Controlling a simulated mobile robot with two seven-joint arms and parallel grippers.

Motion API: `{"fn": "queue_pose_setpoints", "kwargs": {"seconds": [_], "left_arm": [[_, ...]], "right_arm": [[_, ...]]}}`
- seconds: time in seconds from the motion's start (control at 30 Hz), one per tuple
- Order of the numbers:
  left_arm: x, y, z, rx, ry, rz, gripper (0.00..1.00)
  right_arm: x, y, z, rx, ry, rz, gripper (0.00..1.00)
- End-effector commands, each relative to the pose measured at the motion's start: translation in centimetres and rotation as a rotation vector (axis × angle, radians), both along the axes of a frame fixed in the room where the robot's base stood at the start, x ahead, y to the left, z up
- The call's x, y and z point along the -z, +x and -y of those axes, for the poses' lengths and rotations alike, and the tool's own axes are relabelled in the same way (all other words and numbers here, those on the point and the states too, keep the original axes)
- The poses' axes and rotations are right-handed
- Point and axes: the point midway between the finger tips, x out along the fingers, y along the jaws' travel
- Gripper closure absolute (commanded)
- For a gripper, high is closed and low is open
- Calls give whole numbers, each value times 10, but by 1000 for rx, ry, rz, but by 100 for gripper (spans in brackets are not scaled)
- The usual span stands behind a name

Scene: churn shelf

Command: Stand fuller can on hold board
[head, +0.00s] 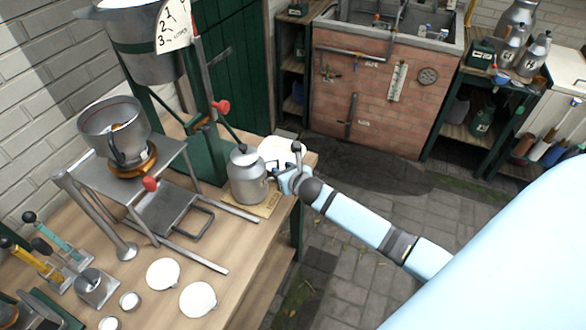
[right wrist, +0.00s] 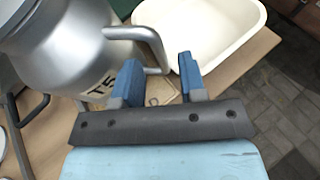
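A grey metal can (head: 247,178) with a lid and a side handle stands upright on a light wooden board (head: 269,204) at the table's right edge. In the right wrist view the can (right wrist: 60,55) fills the upper left and bears dark marking like "T5"; whether it is the fuller can I cannot tell. Part of the board (right wrist: 160,92) shows below it. My right gripper (head: 277,172) is at the can's right side. In the right wrist view its blue fingers (right wrist: 158,80) are apart, with the lower end of the handle (right wrist: 145,45) around the gap between them. My left gripper is not in view.
A white basin (head: 284,149) lies just behind the can; it also shows in the right wrist view (right wrist: 215,40). A metal stand (head: 165,205) and green post (head: 205,150) are to the left. White discs (head: 198,299) lie in front. Paving lies right of the table.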

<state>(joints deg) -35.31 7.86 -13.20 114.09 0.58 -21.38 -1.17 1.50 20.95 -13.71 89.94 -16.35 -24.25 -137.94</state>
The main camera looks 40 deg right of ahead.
Motion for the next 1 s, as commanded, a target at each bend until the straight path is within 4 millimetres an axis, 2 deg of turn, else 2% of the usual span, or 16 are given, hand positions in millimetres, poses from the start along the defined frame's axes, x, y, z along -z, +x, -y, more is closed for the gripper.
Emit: {"fn": "queue_pose_setpoints", "kwargs": {"seconds": [0.1,0.3,0.57,0.67,0.77,1.0], "left_arm": [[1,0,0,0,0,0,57],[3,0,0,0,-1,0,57],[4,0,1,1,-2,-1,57],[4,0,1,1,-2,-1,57],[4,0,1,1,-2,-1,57],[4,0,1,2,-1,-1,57]], "right_arm": [[-9,-27,-1,-3,-3,-1,62],[-24,-62,-2,-1,-3,-1,62],[-30,-85,-7,13,47,-6,62],[-20,-98,-19,59,205,-23,62],[-5,-119,-37,144,472,-54,62],[26,-180,-86,461,1230,-160,62]]}}
